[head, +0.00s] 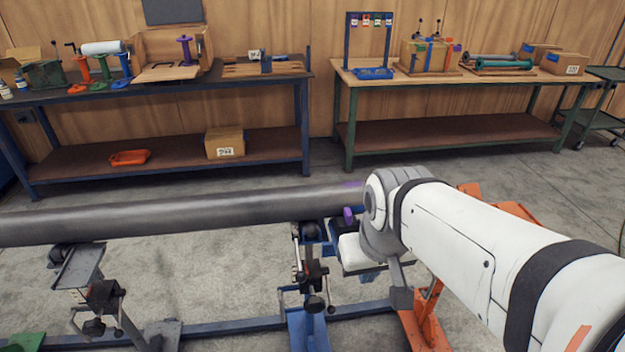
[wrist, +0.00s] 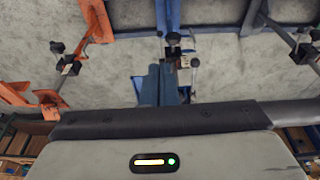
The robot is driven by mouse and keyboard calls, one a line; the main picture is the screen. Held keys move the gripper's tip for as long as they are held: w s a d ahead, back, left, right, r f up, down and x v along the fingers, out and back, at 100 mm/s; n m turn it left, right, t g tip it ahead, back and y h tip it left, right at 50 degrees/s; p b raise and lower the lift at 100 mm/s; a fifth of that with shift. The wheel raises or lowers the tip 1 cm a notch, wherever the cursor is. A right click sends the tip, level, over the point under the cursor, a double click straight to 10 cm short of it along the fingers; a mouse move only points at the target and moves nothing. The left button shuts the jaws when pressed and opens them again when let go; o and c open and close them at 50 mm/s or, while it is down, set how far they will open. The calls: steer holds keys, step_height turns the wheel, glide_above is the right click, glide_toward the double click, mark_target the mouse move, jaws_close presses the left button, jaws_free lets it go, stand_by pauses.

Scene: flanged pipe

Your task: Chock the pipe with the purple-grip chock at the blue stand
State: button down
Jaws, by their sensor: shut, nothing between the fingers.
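The grey pipe (head: 180,217) lies across the stands from the left edge to behind my arm. The blue stand (head: 308,325) is under it, left of my wrist; its base and clamp screw also show in the wrist view (wrist: 169,15). A purple grip (head: 348,215) shows at the pipe's near side, just right of the blue stand's top and close against my wrist. The chock body below it is mostly hidden.
An orange stand (head: 425,320) is right of the blue one, partly behind my arm. Another stand (head: 78,270) holds the pipe at left. A blue floor rail (head: 235,326) joins the stands. Two workbenches (head: 340,115) with tools and boxes stand along the back wall. Floor before them is clear.

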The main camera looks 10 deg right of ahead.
steer(key=w+r+n+g, duration=0.1)
steer(key=w+n+g, duration=0.1)
steer(key=w+n, duration=0.95)
steer(key=n+g, duration=0.1)
steer(key=n, duration=0.3)
glide_toward(336, 218)
steer(key=a, duration=0.2)
step_height(336, 218, down, 10)
steer(key=shift+w+d+f+p, duration=0.25)
steer(key=shift+w+p, duration=0.2)
steer(key=shift+s+d+b, duration=0.2)
steer(key=shift+d+b, duration=0.1)
steer(key=shift+d, duration=0.6)
steer(key=shift+a, duration=0.1)
